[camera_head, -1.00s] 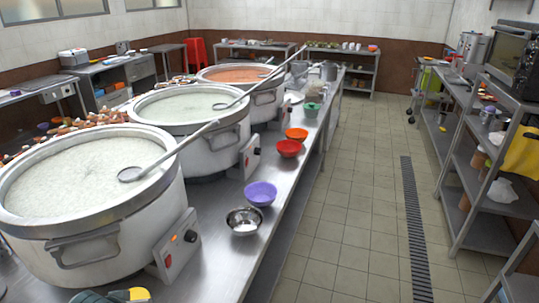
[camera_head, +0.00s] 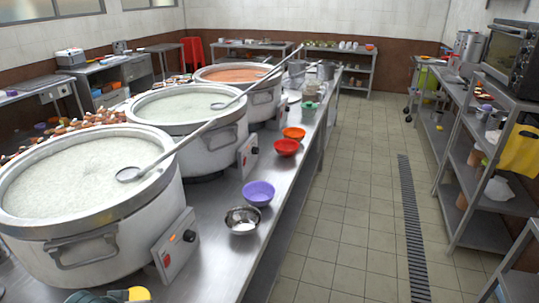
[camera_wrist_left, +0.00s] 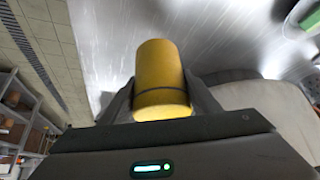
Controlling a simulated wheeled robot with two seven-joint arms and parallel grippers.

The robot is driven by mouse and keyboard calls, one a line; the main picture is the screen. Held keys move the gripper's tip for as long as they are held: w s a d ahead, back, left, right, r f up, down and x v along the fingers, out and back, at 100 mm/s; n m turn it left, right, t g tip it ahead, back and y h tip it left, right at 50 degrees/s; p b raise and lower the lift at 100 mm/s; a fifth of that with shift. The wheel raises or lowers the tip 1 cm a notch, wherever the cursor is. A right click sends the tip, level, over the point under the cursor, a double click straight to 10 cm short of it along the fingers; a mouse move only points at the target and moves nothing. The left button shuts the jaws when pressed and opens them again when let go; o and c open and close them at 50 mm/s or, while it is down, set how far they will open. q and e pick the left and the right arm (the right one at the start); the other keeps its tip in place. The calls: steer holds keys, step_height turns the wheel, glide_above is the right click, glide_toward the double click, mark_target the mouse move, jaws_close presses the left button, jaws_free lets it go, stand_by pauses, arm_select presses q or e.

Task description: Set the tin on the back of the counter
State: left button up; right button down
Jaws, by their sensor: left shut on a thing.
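A yellow cylinder, which I take to be the tin (camera_wrist_left: 160,65), shows in the left wrist view with a dark band around it. My left gripper (camera_wrist_left: 160,98) is shut on it, one dark finger on each side. The steel counter (camera_head: 215,267) runs from the near left toward the back in the head view. A yellow and teal thing (camera_head: 137,293) is cut off by the bottom edge there; I cannot tell whether it is the tin. My right gripper is not in view.
Large stockpots (camera_head: 90,232) fill the counter's left side, with a ladle (camera_head: 135,172) across the nearest one. A steel bowl (camera_head: 242,220), a purple bowl (camera_head: 258,193), a red bowl (camera_head: 286,147) and an orange bowl (camera_head: 294,133) line its right side. The tiled floor (camera_head: 345,220) beside it is clear.

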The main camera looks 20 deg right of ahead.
arm_select(q)
steer(key=s+d+r+m+g+h+p, duration=0.1)
steer(key=d+r+m+g+h, duration=0.1)
steer(key=d+m, duration=0.4)
steer(key=s+d+r+m+g+h+p, duration=0.1)
steer(key=d+r+m+g+h+p, duration=0.1)
steer(key=d+m, duration=0.5)
steer(key=d+h, duration=0.1)
steer(key=d, duration=0.5)
steer(key=shift+s+h, duration=0.3)
steer(key=shift+s, duration=0.05)
steer(key=shift+d+r, duration=0.1)
steer(key=shift+r, duration=0.05)
steer(key=w+a+f+p, duration=0.4)
steer(key=a+f, duration=0.3)
steer(key=a, duration=0.3)
steer(key=shift+w+a, duration=0.2)
steer(key=shift+a, duration=0.2)
steer(key=shift+f, duration=0.1)
